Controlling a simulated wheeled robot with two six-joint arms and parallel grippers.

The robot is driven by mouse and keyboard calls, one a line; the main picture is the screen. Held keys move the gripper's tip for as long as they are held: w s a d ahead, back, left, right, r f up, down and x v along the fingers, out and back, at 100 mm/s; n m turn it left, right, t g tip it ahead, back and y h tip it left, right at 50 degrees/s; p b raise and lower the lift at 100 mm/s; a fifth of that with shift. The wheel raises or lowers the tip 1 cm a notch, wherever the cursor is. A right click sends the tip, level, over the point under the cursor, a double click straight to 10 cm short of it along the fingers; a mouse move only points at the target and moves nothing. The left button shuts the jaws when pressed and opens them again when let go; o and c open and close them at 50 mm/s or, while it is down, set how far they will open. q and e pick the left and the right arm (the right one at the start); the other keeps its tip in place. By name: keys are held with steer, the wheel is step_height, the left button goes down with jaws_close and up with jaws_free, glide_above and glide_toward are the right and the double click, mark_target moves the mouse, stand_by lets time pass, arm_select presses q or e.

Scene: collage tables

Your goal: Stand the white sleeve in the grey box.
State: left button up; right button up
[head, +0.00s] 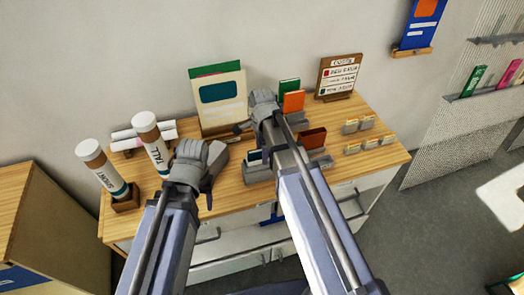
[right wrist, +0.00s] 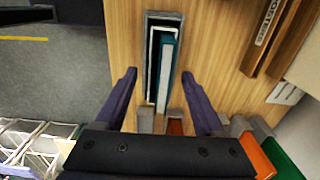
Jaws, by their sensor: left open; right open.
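In the right wrist view a narrow grey box (right wrist: 147,60) stands on the wooden table. A white sleeve (right wrist: 153,42) stands upright inside it, beside a teal piece (right wrist: 167,65). My right gripper (right wrist: 158,74) is open, its two fingers apart on either side of the box's near part, holding nothing.
A cream board with a green top (head: 219,100) and a menu sign (head: 338,76) stand at the back. Orange (head: 294,101) and brown-red (head: 313,138) pieces stand near my right arm. Small holders (head: 368,143) sit at the right.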

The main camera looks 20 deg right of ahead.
step_height(320, 180, up, 7)
steer(key=p, duration=0.5)
steer(key=shift+f+p, duration=0.2)
steer(key=shift+p, duration=0.2)
steer(key=s+n, duration=0.9)
steer(key=n, duration=0.9)
steer(key=s+a+f+n+h+b, duration=0.1)
steer(key=s+a+f+n+b, duration=0.2)
steer(key=a+f+b, duration=0.7)
steer(key=shift+s+a+f+b, duration=0.3)
steer(key=shift+s+f+b, duration=0.2)
steer(key=shift+s, duration=0.65)
